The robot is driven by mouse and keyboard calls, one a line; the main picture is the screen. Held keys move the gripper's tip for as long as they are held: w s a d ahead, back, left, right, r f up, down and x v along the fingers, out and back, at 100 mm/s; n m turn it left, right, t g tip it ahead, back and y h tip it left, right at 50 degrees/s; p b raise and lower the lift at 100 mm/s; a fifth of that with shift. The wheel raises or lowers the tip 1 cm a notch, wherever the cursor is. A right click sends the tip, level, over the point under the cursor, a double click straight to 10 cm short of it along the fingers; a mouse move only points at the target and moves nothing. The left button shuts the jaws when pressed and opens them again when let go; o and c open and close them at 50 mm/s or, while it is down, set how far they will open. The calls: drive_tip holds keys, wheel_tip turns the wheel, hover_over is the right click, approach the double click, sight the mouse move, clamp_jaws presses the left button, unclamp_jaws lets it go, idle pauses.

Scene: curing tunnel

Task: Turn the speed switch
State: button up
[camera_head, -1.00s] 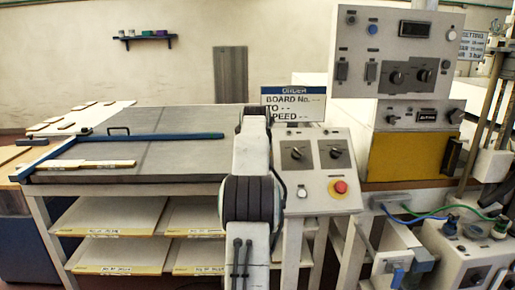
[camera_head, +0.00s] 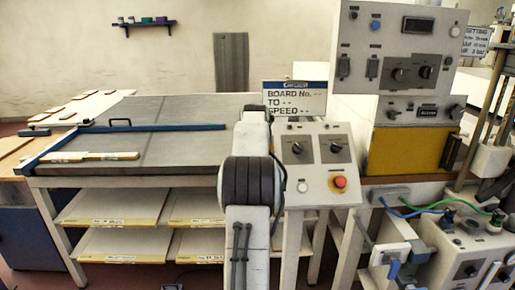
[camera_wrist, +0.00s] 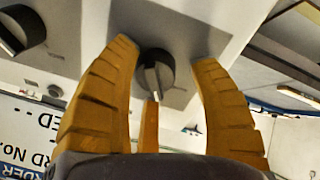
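A small sloped control panel (camera_head: 318,165) with two black rotary switches stands right of my arm in the head view. The left switch (camera_head: 297,149) and right switch (camera_head: 335,148) sit side by side; their labels are too small to read. Gaps show between the fingers and this switch. The other switch (camera_wrist: 20,30) is at the upper left. My arm hides my gripper in the head view.
A red stop button (camera_head: 339,183) and a white button (camera_head: 303,187) sit below the switches. A sign (camera_head: 295,98) reading "BOARD No.", "TO", "SPEED" stands behind the panel. A table (camera_head: 165,110) lies left, a taller control box (camera_head: 395,45) right.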

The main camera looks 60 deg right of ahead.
drive_tip(key=shift+o, duration=0.2)
drive_tip(key=shift+s, duration=0.15)
drive_tip(key=shift+s+a+r, duration=0.1)
drive_tip(key=shift+a+r, duration=0.1)
drive_tip(key=v, duration=1.1)
drive_tip(key=shift+a, duration=0.2)
drive_tip(key=shift+f, duration=0.1)
